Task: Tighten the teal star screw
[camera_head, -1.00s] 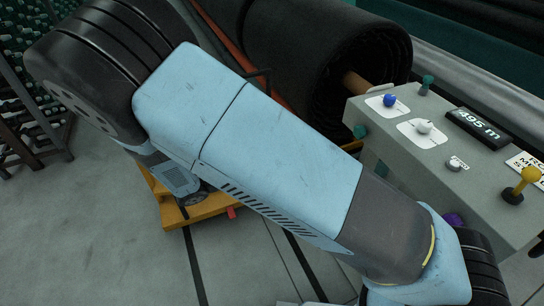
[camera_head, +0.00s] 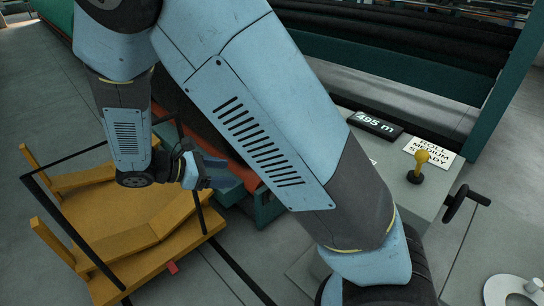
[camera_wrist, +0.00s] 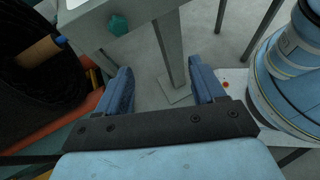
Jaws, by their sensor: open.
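The teal star screw (camera_wrist: 119,25) shows in the wrist view on the underside or near side of a grey control box (camera_wrist: 90,22), at upper left. My gripper (camera_wrist: 163,74) is open and empty, its two blue fingers pointing towards the box's leg. The screw lies beyond the left finger's tip and a little to its left, apart from it. In the head view my gripper (camera_head: 212,174) is seen at mid-left, below my large arm link. The screw is not visible in the head view, where my arm covers much of the box.
The control box (camera_head: 420,192) bears a yellow-knobbed lever (camera_head: 421,160), a display reading 495 m (camera_head: 376,124) and a sign (camera_head: 433,151). A black roll (camera_wrist: 40,70) is at left in the wrist view. A yellow cart (camera_head: 150,262) stands below my gripper.

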